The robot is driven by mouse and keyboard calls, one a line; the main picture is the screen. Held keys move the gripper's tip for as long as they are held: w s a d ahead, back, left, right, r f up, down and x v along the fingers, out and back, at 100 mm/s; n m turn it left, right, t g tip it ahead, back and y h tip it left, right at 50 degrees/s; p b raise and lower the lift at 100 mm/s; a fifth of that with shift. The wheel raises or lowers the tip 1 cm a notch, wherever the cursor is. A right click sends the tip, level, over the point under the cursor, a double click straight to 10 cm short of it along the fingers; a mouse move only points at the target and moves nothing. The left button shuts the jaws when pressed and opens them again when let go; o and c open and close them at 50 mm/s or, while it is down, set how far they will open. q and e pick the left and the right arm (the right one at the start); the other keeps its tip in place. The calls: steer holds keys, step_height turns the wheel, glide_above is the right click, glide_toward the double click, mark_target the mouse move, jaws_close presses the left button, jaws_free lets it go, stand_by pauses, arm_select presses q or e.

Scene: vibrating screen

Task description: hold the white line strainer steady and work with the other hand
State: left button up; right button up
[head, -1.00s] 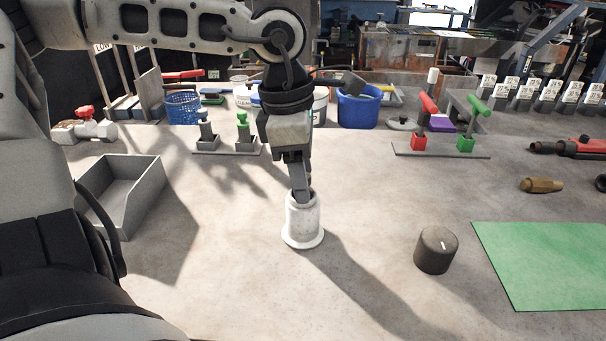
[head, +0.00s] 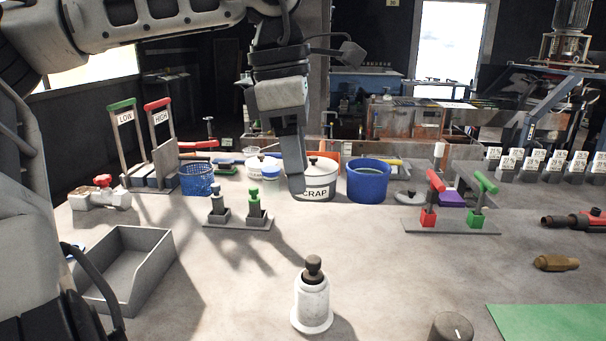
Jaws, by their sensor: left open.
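The white line strainer (head: 312,305) stands upright on the bench at the front middle, on its flared base. A brown knobbed piece (head: 313,268) sits upright in its top. My left gripper (head: 297,188) is open, with its fingers pointing down. It is above the strainer in the picture, apart from it, and appears in front of the white SCRAP pot (head: 318,190). Its fingers are seen nearly edge-on, so the gap between them hardly shows. My right gripper is not in view.
A grey open bin (head: 150,255) stands at the left. A dark round knob (head: 453,328) and a green mat (head: 550,322) are at front right. Lever stands (head: 238,221) (head: 450,226), a blue tub (head: 369,185) and a brown nozzle (head: 556,263) stand farther back. Bench around the strainer is clear.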

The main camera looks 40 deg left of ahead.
mark_target(313, 259)
arm_select(q)
steer(key=f+n, duration=0.5)
steer(key=w+d+f+n+y+b, duration=0.1)
steer(key=f+n, duration=0.4)
steer(key=n, duration=0.1)
steer(key=f+n+y, duration=0.1)
steer(key=f+n, duration=0.5)
steer(key=shift+w+d+b, duration=0.25)
steer(key=shift+d+b, duration=0.15)
steer(key=shift+r, duration=0.1)
steer(key=c, duration=0.9)
steer(key=o, duration=0.9)
step_height(313, 259, up, 16)
steer(key=s+d, duration=0.1)
steer(key=shift+s+p, duration=0.25)
steer(key=shift+p, duration=0.2)
